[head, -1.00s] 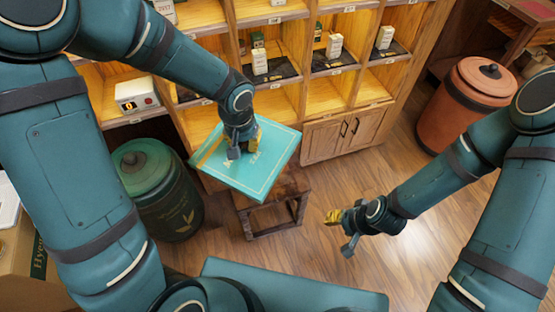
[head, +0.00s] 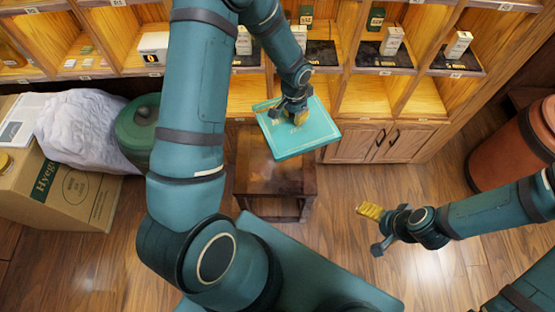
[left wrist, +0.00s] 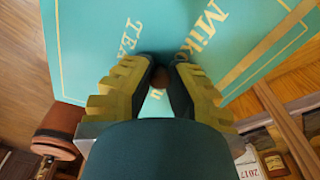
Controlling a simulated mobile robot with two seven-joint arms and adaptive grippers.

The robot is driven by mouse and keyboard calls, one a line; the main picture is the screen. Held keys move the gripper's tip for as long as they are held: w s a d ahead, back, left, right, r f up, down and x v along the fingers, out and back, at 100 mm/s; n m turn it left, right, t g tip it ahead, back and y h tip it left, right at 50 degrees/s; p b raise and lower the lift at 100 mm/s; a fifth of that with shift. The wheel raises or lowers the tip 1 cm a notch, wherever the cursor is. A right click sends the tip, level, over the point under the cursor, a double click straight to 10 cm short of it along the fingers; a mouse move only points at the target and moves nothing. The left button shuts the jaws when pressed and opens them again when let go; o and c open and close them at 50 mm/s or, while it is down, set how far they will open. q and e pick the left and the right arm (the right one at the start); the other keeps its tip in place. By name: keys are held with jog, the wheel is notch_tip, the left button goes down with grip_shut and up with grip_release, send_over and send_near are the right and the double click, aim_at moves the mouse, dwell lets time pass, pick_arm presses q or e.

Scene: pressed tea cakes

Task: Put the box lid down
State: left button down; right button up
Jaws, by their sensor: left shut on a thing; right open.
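The box lid (head: 298,137) is a flat turquoise square with gold lettering and a gold border line. My left gripper (head: 294,114) is shut on it from above. In the head view the lid appears over the right back part of a small dark wooden stool (head: 262,178), tilted in the picture; I cannot tell whether it touches anything. In the left wrist view, the lid (left wrist: 200,40) fills the upper middle, with the gripper fingers (left wrist: 158,80) against it. My right gripper (head: 374,230) is open and empty over the floor at the right.
Wooden shelves (head: 365,97) with small boxes stand behind, above a closed cabinet (head: 375,143). A cardboard box (head: 75,195), a white bag (head: 90,130) and a green bin (head: 138,125) stand at left. An orange-brown bin (head: 510,150) stands at right. Floor at centre right is clear.

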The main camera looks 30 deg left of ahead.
pick_arm(q)
jog(key=a+f+m+b, duration=0.1)
jog(key=a+f, duration=0.1)
jog(key=f, duration=0.6)
jog(key=a+f+m+b, duration=0.1)
jog(key=a+f+b, duration=0.1)
jog(key=f, duration=0.6)
jog(key=a+f+m+b, duration=0.1)
jog(key=a+f+m, duration=0.1)
jog(key=f, duration=0.6)
jog(key=shift+w+a+f+b, duration=0.1)
jog(key=shift+a+f+b, duration=0.1)
jog(key=shift+a, duration=0.2)
jog(key=shift+w+a+f+b, duration=0.1)
jog(key=shift+a+b, duration=0.1)
jog(key=shift+a, duration=0.2)
jog(key=shift+f+b, duration=0.55)
jog(key=shift+f, duration=1.7)
jog(key=shift+f, duration=0.1)
jog(key=c, duration=1.1)
grip_release()
jog(key=shift+o, duration=0.2)
